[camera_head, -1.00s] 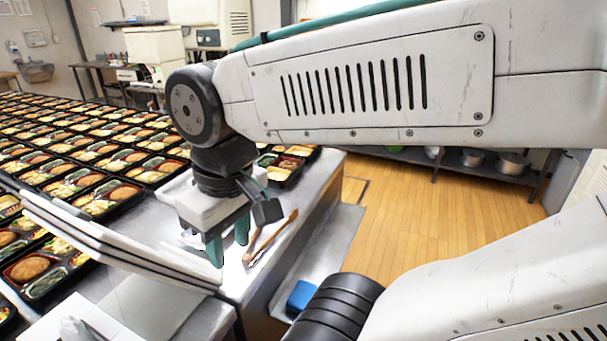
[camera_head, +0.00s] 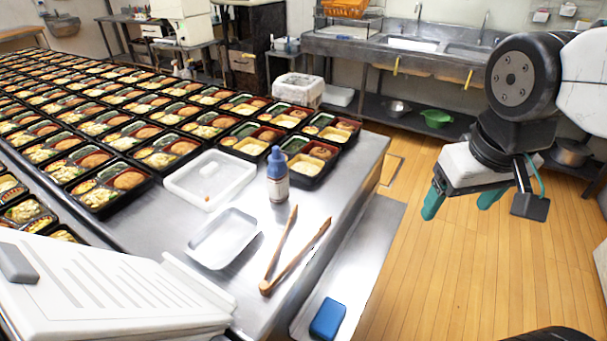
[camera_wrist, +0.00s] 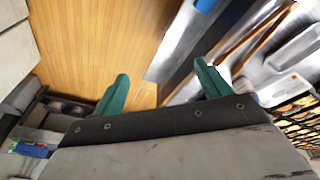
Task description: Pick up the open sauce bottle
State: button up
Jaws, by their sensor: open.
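The sauce bottle (camera_head: 277,187) stands upright on the steel counter (camera_head: 150,225), with a pale body, a dark label and a blue top. Whether its top is open is too small to tell. My gripper (camera_head: 461,203) is open and empty, out over the wooden floor, well to the right of the bottle and apart from it. In the wrist view my gripper (camera_wrist: 161,75) shows two green fingers spread apart with nothing between them.
Wooden tongs (camera_head: 293,257) lie right in front of the bottle. A metal tray (camera_head: 222,240) and a clear white container (camera_head: 207,181) sit to its left. Rows of filled bento trays (camera_head: 163,150) cover the counter behind. A blue sponge (camera_head: 327,318) lies on a lower ledge.

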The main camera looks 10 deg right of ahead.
jog(key=w+f+n+t, duration=0.2)
jog(key=w+f+t, duration=0.15)
jog(key=w, duration=1.25)
jog(key=n+t+y, duration=0.3)
jog(key=n+y, duration=0.4)
jog(key=y, duration=0.3)
send_near(286, 171)
jog(key=x, duration=0.6)
jog(key=shift+w+f, duration=0.2)
jog(key=shift+w, duration=0.1)
jog(key=shift+a+f+y, duration=0.1)
jog(key=shift+a+y, duration=0.25)
jog(key=shift+y, duration=0.05)
jog(key=x, duration=0.7)
jog(key=shift+s+a, duration=0.1)
jog(key=shift+a, duration=0.2)
jog(key=c, duration=0.8)
